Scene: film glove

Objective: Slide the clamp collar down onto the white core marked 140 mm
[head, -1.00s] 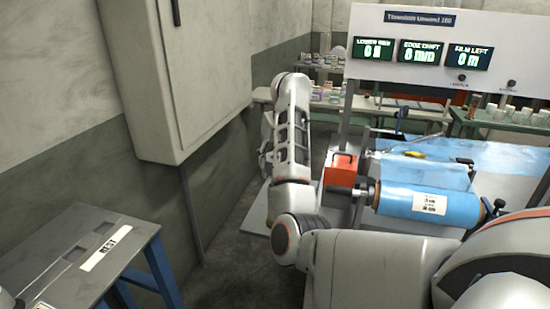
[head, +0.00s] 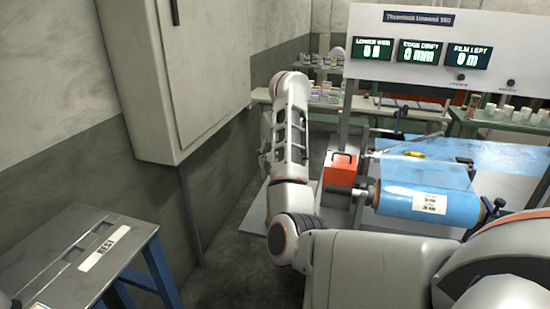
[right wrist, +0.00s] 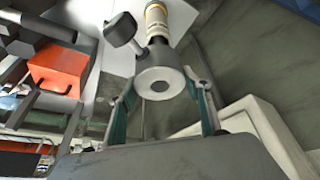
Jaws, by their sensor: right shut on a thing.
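In the right wrist view, my right gripper (right wrist: 160,84) is shut on a grey clamp collar (right wrist: 157,62), a round piece with a central hole and a dark side knob (right wrist: 122,30). A white core (right wrist: 172,18) with a tan band stands in line just beyond the collar. How far the collar and core overlap, or whether they touch, I cannot tell. The core's marking is not readable. In the head view my right arm hides the collar, the core and most of the right gripper. My left gripper is not in view.
An orange-red box (head: 342,168) and a blue film roll (head: 428,203) sit right of my right arm; the box also shows in the right wrist view (right wrist: 58,69). A grey wall cabinet (head: 180,80) is at the left. A grey bench (head: 75,250) stands at lower left.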

